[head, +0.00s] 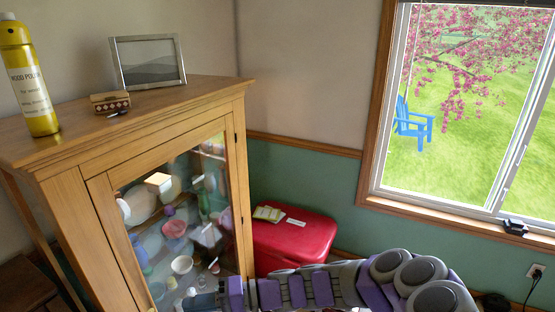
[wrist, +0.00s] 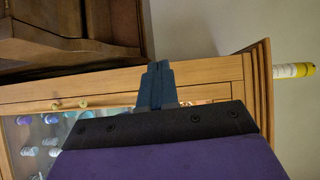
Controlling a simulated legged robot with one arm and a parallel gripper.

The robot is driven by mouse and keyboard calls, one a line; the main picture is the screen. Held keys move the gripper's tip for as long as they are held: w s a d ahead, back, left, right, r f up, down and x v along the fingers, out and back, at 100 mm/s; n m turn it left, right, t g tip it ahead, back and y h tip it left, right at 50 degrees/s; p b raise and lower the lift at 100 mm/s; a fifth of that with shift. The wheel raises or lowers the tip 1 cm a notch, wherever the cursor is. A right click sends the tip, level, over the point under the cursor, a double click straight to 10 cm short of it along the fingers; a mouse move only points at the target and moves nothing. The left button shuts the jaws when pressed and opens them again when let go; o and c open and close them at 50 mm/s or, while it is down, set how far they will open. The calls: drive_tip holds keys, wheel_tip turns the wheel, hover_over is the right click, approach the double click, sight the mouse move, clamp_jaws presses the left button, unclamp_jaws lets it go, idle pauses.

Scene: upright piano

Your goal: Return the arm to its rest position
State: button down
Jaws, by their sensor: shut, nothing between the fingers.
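My arm, with grey and purple links (head: 320,288), reaches from the lower right across the bottom of the head view. It passes in front of a red chest and ends before a glass-fronted wooden cabinet (head: 70,215). My gripper (wrist: 157,66) shows in the wrist view as blue-grey fingers closed together, with nothing between them. In that view the fingers overlap the cabinet's wooden frame, and I cannot tell how far apart they are from it. In the head view the gripper end is low and partly cut off by the bottom edge.
A yellow wood polish can (head: 28,85), a picture frame (head: 148,62) and a small patterned box (head: 110,101) stand on the cabinet top. The red chest (head: 300,240) holds papers. A window (head: 460,110) is at right. Dark brown furniture (wrist: 60,35) shows in the wrist view.

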drive_tip(key=s+d+r+n+g+h, duration=0.1)
drive_tip(key=s+d+r+n+h, duration=0.15)
drive_tip(key=s, duration=0.35)
drive_tip(key=s+d+r+n+g+h, duration=0.1)
drive_tip(key=s+d+r+g+h, duration=0.1)
drive_tip(key=s+d+h, duration=0.35)
drive_tip(key=s+d+f+m+t+h, duration=0.1)
drive_tip(key=s+d+m+t+h, duration=0.1)
drive_tip(key=s+d, duration=0.4)
drive_tip(key=s+d+f+m+t+h, duration=0.1)
drive_tip(key=s+d+m+h, duration=0.3)
drive_tip(key=d, duration=1.3)
drive_tip(key=s+t+h, duration=0.1)
drive_tip(key=s+h, duration=0.1)
drive_tip(key=h, duration=0.1)
drive_tip(key=shift+s+f, duration=0.35)
drive_tip(key=shift+f, duration=0.05)
drive_tip(key=shift+d, duration=0.15)
